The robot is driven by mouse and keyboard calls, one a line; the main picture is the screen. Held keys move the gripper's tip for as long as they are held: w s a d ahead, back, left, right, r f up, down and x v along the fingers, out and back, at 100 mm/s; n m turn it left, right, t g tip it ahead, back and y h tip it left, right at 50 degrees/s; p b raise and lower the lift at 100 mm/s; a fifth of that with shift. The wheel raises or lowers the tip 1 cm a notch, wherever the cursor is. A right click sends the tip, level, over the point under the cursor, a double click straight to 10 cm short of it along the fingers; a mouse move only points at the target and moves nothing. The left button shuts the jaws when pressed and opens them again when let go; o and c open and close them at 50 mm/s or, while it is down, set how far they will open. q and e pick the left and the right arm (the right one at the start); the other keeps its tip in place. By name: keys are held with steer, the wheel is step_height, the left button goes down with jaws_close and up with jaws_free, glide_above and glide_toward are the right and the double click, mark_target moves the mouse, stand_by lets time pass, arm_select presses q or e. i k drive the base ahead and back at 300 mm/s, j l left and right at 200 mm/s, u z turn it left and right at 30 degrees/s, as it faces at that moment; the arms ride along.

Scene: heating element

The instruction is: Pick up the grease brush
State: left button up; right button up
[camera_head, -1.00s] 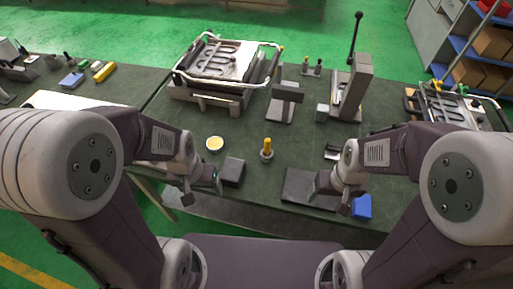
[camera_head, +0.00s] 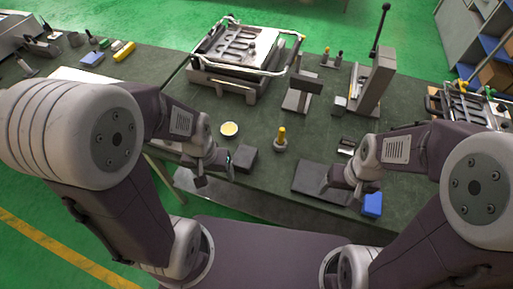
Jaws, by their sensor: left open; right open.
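A yellow-handled tool, which looks like the grease brush (camera_head: 282,135), stands upright in a small round grey holder (camera_head: 280,146) near the middle of the bench. A shallow round dish with yellow contents (camera_head: 229,129) is to its left. My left gripper (camera_head: 215,170) is open and empty, left of the brush and beside a dark block. My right gripper (camera_head: 340,184) is open and empty, to the right and nearer the front edge, over a dark flat plate. Both grippers are apart from the brush. The brush's lower end is hidden in the holder.
The dark block (camera_head: 243,159) sits between my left gripper and the holder. The dark plate (camera_head: 312,180) and a blue block (camera_head: 372,204) lie at the front right. A metal frame fixture (camera_head: 240,62) and a lever press (camera_head: 373,85) stand behind. Bench around the brush is clear.

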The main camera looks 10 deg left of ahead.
mark_target(281, 131)
steer(key=i+j+z, duration=0.2)
steer(key=j, duration=0.4)
steer(key=j+z, duration=0.2)
steer(key=j, duration=0.4)
